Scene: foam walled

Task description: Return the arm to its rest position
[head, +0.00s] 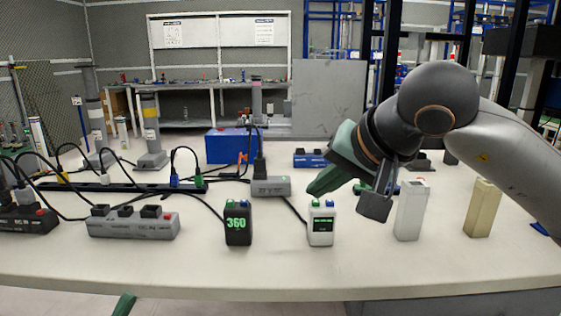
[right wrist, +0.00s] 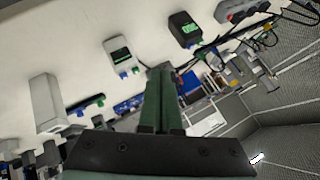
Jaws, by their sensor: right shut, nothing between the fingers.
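My right gripper (head: 318,188) reaches in from the right in the head view, above the white table (head: 270,265). Its green fingers point left and down, above and behind a white meter box (head: 320,224) with a dark screen. In the right wrist view the gripper (right wrist: 161,72) has its two fingers side by side, shut with nothing between them. A small green tip of my left gripper (head: 125,304) shows below the table's front edge in the head view; the rest is out of frame, so its jaws cannot be judged.
A black box reading 360 (head: 238,223), a grey power strip (head: 133,224), a white block (head: 411,210) and a beige block (head: 481,208) stand along the front. Cables and a blue box (head: 232,146) lie farther back. The table's front strip is clear.

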